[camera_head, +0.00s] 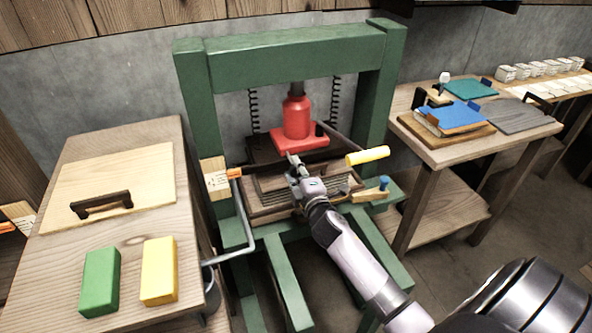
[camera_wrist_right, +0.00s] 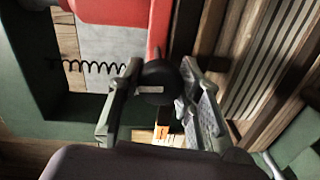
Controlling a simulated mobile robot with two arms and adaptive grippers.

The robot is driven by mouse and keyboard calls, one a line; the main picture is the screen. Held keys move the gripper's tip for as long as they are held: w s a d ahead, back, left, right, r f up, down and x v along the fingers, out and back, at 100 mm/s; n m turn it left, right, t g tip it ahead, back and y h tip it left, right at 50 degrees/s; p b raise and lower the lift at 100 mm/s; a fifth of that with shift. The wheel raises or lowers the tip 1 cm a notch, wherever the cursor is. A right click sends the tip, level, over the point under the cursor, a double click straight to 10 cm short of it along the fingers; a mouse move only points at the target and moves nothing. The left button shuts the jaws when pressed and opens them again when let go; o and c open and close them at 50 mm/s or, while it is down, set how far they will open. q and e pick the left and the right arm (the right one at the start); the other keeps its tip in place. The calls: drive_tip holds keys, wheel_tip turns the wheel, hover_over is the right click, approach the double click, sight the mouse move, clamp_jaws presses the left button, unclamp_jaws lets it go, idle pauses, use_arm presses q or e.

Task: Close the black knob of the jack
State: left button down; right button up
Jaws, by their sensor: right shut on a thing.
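The red jack (camera_head: 297,117) stands upright inside the green press frame (camera_head: 290,58), on a dark plate above a stack of wooden boards. My right gripper (camera_head: 295,163) reaches in from the lower right to the front of the jack's base. In the right wrist view my right gripper (camera_wrist_right: 160,92) has its fingers on both sides of the black knob (camera_wrist_right: 156,76), shut on it. The knob sits beside the red jack body (camera_wrist_right: 120,12). In the head view the knob is hidden by the gripper. My left gripper is not in view.
A lever with a yellow handle (camera_head: 367,155) sticks out right of my gripper. Left, a wooden table (camera_head: 190,222) bears a green block (camera_head: 99,282) and a yellow block (camera_head: 159,271). Dark springs hang behind the jack.

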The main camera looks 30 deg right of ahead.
drive_tip(key=shift+m, duration=0.4)
drive_tip(key=o, duration=1.2)
drive_tip(key=shift+s, duration=0.1)
drive_tip(key=shift+s+a+f, duration=0.1)
drive_tip(key=shift+s, duration=0.25)
drive_tip(key=v, duration=1.1)
drive_tip(key=shift+s, duration=0.1)
